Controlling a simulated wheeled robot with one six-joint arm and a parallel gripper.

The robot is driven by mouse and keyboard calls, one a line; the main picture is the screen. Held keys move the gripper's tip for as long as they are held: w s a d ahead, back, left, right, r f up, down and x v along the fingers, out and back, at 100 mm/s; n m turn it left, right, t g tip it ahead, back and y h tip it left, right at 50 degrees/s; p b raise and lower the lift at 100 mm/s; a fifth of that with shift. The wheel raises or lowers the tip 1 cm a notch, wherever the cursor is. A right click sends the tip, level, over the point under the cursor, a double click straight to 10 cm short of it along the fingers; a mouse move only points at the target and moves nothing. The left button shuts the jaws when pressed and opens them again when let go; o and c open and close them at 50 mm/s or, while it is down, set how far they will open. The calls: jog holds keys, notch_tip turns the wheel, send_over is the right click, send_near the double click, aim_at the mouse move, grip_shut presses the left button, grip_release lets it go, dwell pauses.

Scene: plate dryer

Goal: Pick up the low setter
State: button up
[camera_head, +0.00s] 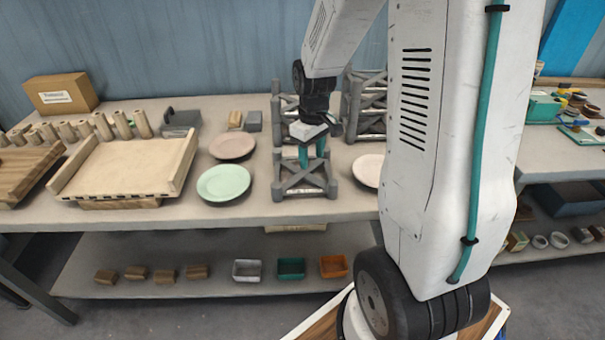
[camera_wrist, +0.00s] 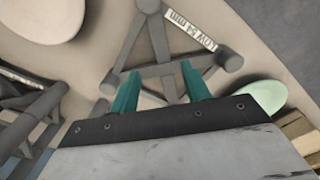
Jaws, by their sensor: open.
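The low setter (camera_head: 305,190) is a low grey frame with round corner posts and crossed bars, standing near the front edge of the table. In the wrist view it (camera_wrist: 152,48) shows a white label reading "LOW" and a size in mm. My gripper (camera_head: 314,152), with teal fingers, is over the setter, pointing down. In the wrist view the fingers (camera_wrist: 161,85) are apart, on either side of part of the setter's frame. I cannot tell whether they touch it. The setter's near part is hidden behind the gripper there.
Taller grey frames (camera_head: 370,125) stand just behind. A green plate (camera_head: 223,183) and a pink plate (camera_head: 232,146) lie to the left, a pale plate (camera_head: 367,172) to the right. A wooden rack (camera_head: 130,165) is further left. Small bins (camera_head: 291,269) sit on the lower shelf.

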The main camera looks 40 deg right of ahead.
aim_at(310, 177)
jog(key=f, duration=0.6)
jog(key=shift+a+f, duration=0.25)
jog(key=shift+f, duration=0.05)
grip_shut()
